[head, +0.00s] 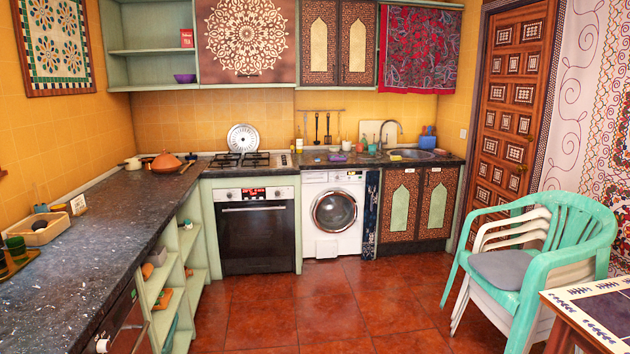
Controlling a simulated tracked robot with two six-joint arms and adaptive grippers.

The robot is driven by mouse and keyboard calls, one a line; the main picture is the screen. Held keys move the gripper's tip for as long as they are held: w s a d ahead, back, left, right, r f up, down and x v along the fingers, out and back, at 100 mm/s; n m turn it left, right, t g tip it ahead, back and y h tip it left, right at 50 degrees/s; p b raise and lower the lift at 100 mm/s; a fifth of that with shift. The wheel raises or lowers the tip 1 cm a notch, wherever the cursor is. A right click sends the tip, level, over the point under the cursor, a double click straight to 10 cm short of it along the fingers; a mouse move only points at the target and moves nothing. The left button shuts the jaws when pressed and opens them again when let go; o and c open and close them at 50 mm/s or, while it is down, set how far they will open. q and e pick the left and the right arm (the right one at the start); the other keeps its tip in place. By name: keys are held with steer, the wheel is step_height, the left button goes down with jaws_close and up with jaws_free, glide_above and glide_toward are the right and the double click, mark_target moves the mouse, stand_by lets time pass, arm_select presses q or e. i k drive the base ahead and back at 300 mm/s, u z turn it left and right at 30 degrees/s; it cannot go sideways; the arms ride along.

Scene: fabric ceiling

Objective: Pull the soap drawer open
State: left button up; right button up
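A white washing machine (345,244) stands under the counter at the back, right of the oven. Its round door (334,211) looks shut. The soap drawer (315,178) seems to be at the upper left of its front panel and looks closed; it is too small to make out its handle. Neither of my grippers shows in the head view.
A built-in oven (255,235) is left of the washer, and patterned cupboard doors (418,208) are right of it. The red tiled floor (320,300) in front is clear. Stacked chairs (535,255) and a table (598,305) stand at the right. A long dark counter (95,255) runs along the left.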

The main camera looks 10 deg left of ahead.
mark_target(322, 176)
steer(key=u, duration=0.1)
steer(key=i, duration=0.65)
steer(key=u, duration=0.45)
steer(key=i, duration=1.3)
steer(key=u, duration=0.45)
steer(key=i, duration=2.7)
steer(key=z, duration=0.35)
steer(key=i, duration=1.1)
steer(key=z, duration=0.3)
